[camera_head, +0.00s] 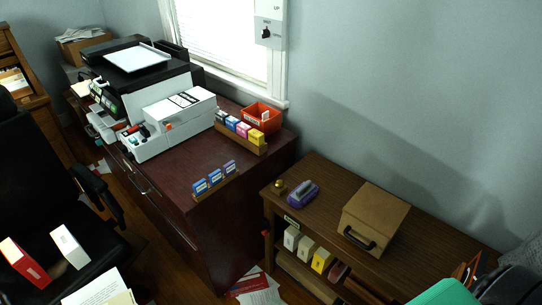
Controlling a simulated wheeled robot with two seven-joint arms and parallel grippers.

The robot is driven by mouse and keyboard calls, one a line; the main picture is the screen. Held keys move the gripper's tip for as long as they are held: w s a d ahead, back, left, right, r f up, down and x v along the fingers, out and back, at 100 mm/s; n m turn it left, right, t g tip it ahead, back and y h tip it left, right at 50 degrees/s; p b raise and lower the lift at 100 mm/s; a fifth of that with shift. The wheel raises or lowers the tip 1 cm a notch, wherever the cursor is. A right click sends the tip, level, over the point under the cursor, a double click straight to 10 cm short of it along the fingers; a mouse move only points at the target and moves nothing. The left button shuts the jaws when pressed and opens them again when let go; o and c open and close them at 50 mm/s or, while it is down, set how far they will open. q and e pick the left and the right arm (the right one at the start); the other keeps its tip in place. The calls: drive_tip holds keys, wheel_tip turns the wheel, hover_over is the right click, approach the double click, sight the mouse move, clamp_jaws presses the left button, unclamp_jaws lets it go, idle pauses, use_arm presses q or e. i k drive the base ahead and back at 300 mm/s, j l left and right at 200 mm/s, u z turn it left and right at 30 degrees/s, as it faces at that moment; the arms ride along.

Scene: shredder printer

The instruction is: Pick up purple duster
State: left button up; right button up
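The purple duster (303,193) lies on the top of the low wooden shelf (333,178), near its left end. It is small, purple with a grey upper part. Nothing is touching it from above, and its top is fully visible. A small brass-coloured object (279,186) stands just left of it. A brown box with a black handle (374,216) sits to its right, with a gap between them. I cannot make out either of my grippers in the head view.
A dark red cabinet (190,175) left of the shelf carries a white machine (178,120), an orange bin (262,117) and small coloured boxes. A black chair (40,180) is at left. Teal and black objects (445,292) fill the bottom right corner. Papers lie on the floor.

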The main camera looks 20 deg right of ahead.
sight(300, 196)
drive_tip(key=i+l, duration=0.4)
drive_tip(key=i+l+z, duration=0.15)
drive_tip(key=i+l, duration=0.25)
drive_tip(key=i, duration=0.1)
